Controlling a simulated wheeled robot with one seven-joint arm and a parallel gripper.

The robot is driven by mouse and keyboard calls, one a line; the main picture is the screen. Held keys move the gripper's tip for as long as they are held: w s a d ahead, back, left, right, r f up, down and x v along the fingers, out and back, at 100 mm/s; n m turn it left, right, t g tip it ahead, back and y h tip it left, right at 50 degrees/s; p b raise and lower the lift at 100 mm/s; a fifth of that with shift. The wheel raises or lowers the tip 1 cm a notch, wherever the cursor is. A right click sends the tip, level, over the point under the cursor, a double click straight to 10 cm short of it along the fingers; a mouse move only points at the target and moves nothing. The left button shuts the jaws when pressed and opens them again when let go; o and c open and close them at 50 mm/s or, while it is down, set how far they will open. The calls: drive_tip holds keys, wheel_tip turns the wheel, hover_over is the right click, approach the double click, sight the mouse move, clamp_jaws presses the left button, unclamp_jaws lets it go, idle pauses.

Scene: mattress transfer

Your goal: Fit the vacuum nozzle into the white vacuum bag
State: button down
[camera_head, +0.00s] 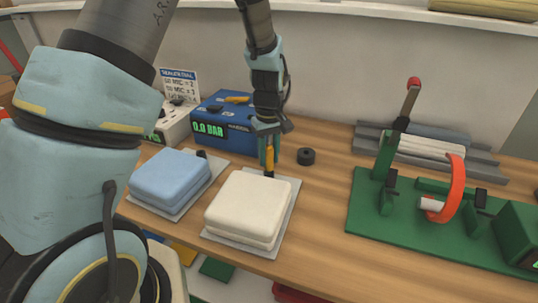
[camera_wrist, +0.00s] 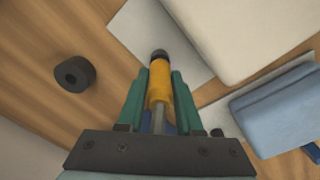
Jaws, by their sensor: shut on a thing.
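The white vacuum bag (camera_head: 248,205) is a puffy cream block on a flat pale sheet, at the front middle of the wooden table. It fills the upper right of the wrist view (camera_wrist: 255,30). My gripper (camera_head: 268,150) is shut on the yellow vacuum nozzle (camera_wrist: 160,86), which points at the bag's far edge. The nozzle's dark end (camera_wrist: 158,56) lies over the pale sheet in the wrist view. I cannot tell whether this dark piece is the nozzle's tip or a port on the bag, or whether the nozzle is seated.
A blue bag (camera_head: 170,177) with a small dark port lies left of the white one. A blue pump box (camera_head: 222,123) reading 0.0 BAR stands behind. A black ring (camera_head: 306,156) lies right of my gripper. A green sealing fixture (camera_head: 400,222) with a red handle is at right.

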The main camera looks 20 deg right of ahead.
drive_tip(key=shift+f+b, duration=0.35)
drive_tip(key=shift+f, duration=0.3)
drive_tip(key=shift+c, duration=2.4)
unclamp_jaws()
wheel_tip(320, 180, up, 11)
drive_tip(key=shift+f+b, duration=0.1)
drive_tip(key=shift+b, duration=1.1)
drive_tip(key=s+a, duration=0.2)
drive_tip(key=a, duration=1.3)
drive_tip(key=s+a+m+t, duration=0.1)
drive_tip(key=s+a, duration=0.1)
drive_tip(key=a, duration=1.3)
drive_tip(key=shift+f+m+t, duration=0.3)
drive_tip(key=shift+f, duration=0.15)
